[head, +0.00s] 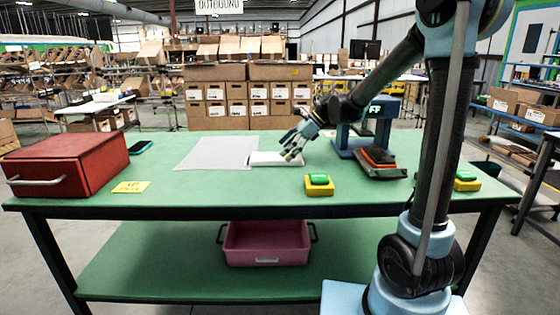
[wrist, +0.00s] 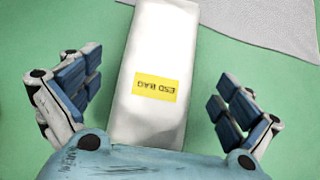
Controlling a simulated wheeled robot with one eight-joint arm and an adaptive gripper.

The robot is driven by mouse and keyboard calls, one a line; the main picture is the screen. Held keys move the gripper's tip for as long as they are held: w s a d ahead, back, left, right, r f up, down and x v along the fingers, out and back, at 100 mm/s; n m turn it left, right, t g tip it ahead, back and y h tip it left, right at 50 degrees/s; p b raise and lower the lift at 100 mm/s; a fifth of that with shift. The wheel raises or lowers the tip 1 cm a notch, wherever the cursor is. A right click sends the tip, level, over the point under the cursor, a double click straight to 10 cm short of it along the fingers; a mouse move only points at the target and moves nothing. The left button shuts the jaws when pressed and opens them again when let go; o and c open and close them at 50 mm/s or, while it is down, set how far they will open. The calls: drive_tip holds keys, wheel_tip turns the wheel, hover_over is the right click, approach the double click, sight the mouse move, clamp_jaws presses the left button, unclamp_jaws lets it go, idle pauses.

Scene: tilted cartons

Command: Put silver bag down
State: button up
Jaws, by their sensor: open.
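The silver bag (wrist: 158,55) is a pale, long bag with a yellow "ESD BAG" label. It lies on the green table (head: 225,196), beside the right edge of a grey mat. In the head view the bag (head: 270,159) is partly hidden by my gripper (head: 291,146). In the wrist view my gripper (wrist: 155,98) has its two blue-padded fingers spread wide, one on each side of the bag. A green gap shows between the bag and each finger, so neither finger touches it.
The grey mat (head: 217,153) lies flat left of the bag. A red toolbox (head: 70,163) stands at the left end. A yellow block with a green top (head: 319,185) and an orange-black device (head: 380,163) sit to the right. A pink bin (head: 266,243) is on the lower shelf.

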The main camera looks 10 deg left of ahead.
drive_tip(key=shift+x, duration=0.85)
drive_tip(key=c, duration=1.2)
